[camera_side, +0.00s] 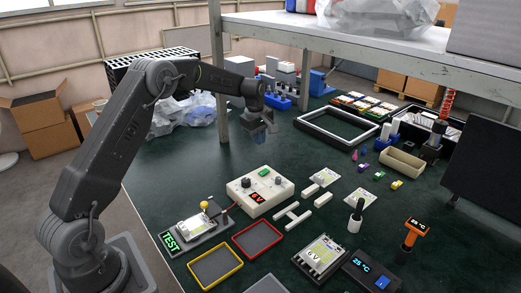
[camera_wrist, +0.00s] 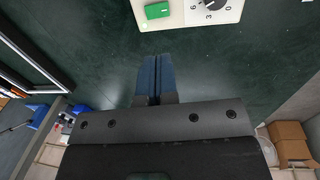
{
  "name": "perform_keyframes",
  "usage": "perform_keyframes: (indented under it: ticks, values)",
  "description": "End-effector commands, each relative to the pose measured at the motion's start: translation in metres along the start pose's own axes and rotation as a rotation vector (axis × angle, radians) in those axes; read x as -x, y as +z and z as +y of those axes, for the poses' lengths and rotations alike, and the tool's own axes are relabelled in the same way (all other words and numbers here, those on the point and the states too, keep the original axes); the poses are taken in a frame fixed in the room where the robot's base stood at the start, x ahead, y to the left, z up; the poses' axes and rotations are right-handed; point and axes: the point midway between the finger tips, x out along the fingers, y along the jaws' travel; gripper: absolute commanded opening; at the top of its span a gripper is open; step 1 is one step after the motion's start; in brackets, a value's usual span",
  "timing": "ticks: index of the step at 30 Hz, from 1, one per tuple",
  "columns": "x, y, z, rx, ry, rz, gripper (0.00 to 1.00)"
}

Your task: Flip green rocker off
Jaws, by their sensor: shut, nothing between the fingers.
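The green rocker (camera_wrist: 157,11) shows at the top of the wrist view, set in the face of a cream control box next to a black dial (camera_wrist: 211,3) marked with numbers. My gripper (camera_side: 260,138) is above the bench behind the box. In the wrist view its blue fingers (camera_wrist: 154,60) are together and empty, apart from the rocker. Which way the rocker is tilted cannot be told.
A yellow-rimmed tray (camera_side: 215,266) and a red-rimmed tray (camera_side: 257,239) lie in front of the box. A TEST fixture (camera_side: 194,231) stands to its left. White bars (camera_side: 292,215) lie to its right. A shelf post (camera_side: 217,70) rises near my arm.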

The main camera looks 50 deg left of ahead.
Motion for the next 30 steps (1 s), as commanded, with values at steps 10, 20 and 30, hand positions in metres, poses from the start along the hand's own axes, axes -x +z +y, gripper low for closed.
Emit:
perform_keyframes:
  ticks: [10, 20, 30]
  values:
    - [0.010, 0.000, 0.000, 0.001, 0.000, 0.000, 0.00]
    - [0.010, 0.002, 0.013, -0.001, 0.005, 0.001, 0.00]
    - [0.009, 0.002, 0.015, 0.000, 0.004, 0.001, 0.00]
